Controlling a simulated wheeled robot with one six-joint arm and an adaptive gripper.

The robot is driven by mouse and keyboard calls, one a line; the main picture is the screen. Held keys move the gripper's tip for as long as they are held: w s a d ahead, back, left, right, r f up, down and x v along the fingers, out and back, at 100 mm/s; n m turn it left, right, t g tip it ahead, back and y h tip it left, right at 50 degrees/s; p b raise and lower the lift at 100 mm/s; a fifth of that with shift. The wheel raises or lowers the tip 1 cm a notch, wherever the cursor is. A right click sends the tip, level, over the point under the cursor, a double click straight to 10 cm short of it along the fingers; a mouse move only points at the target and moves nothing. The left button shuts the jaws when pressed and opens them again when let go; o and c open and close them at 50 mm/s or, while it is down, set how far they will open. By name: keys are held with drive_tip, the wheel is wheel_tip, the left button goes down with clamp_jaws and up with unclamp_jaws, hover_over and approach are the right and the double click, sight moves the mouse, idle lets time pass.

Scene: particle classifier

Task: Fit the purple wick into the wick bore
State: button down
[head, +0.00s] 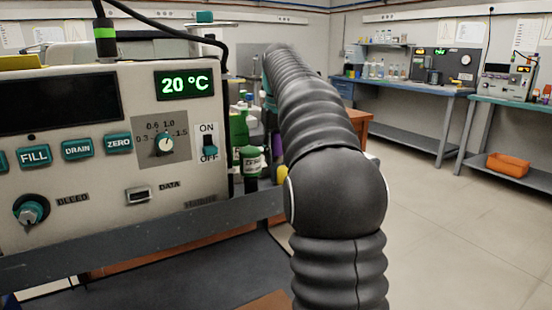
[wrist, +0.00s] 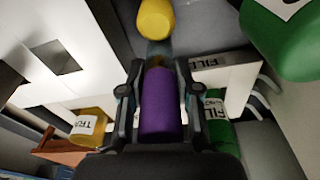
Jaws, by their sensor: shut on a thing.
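In the wrist view, the purple wick (wrist: 161,105), a smooth cylinder, lies between the two dark fingers of my gripper (wrist: 157,70). The fingers are shut on it, one along each side. A blurred, translucent bluish part lies just beyond its far end, with a yellow rounded thing (wrist: 155,18) above that. I cannot make out the wick bore in either view. In the head view, my black arm hides the gripper and the wick.
A white panel with a square opening (wrist: 47,57) is at left in the wrist view. Yellow (wrist: 88,126) and green (wrist: 222,130) labelled bottles flank the gripper. The instrument (head: 110,190) reads 20 °C.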

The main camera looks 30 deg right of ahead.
sight(278, 133)
drive_tip(key=shift+f, duration=0.1)
drive_tip(key=c, duration=0.8)
unclamp_jaws()
drive_tip(key=r, duration=0.3)
drive_tip(key=r+p, duration=0.1)
drive_tip(key=r, duration=0.2)
drive_tip(key=s+r+p, duration=0.1)
drive_tip(key=r, duration=0.3)
drive_tip(key=shift+s+a+r, duration=0.1)
drive_tip(key=shift+s+r, duration=0.15)
drive_tip(key=shift+r, duration=0.75)
